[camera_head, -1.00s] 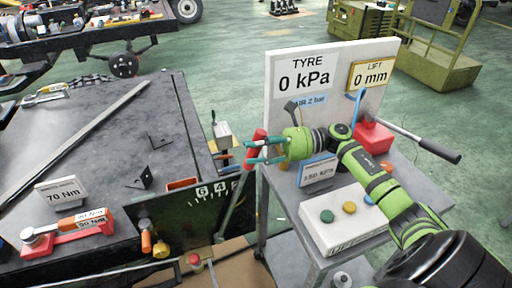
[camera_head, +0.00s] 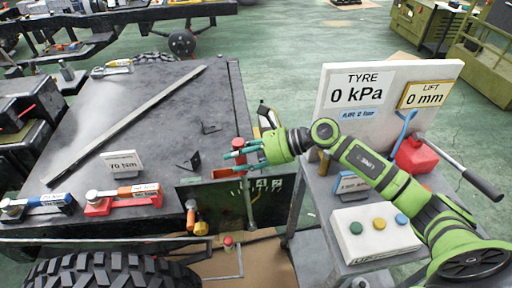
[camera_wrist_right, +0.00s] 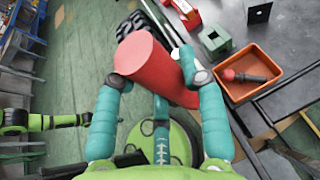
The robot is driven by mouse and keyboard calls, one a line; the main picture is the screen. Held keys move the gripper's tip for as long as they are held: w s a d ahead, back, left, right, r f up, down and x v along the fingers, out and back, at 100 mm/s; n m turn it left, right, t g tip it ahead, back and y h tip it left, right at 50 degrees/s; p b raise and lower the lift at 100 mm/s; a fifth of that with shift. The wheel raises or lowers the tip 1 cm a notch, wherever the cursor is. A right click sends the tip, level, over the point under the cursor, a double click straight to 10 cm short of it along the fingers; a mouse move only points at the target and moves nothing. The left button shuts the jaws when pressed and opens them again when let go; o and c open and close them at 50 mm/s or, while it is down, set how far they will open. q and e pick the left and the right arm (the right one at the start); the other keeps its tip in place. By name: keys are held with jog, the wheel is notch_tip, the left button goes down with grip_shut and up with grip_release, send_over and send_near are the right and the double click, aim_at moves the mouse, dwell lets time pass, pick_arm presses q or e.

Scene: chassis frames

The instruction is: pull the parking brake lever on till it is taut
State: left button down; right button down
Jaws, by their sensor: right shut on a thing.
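The parking brake lever has a red grip (camera_head: 238,146) on a thin rod (camera_head: 248,205) that stands near upright in front of a dark plate (camera_head: 200,196) with white numbers. My right gripper (camera_head: 248,154) comes from the right with its teal fingers around the red grip. In the right wrist view the thick red grip (camera_wrist_right: 155,62) lies tilted between the two teal fingers (camera_wrist_right: 158,85), touching them. The rod crosses the plate and covers part of its scale. My left gripper is not in the head view.
The dark bench (camera_head: 150,110) holds a 70 Nm sign (camera_head: 123,165), a red wrench stand (camera_head: 120,203) and small black brackets. A grey cart on the right carries a white display panel (camera_head: 390,95), a button box (camera_head: 372,232) and a red block (camera_head: 412,155). An orange tray (camera_wrist_right: 295,58) is close to the grip.

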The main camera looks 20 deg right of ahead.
jog(key=shift+a, duration=0.1)
jog(key=c, duration=0.7)
grip_release()
jog(key=v, duration=1.2)
jog(key=shift+a, duration=0.1)
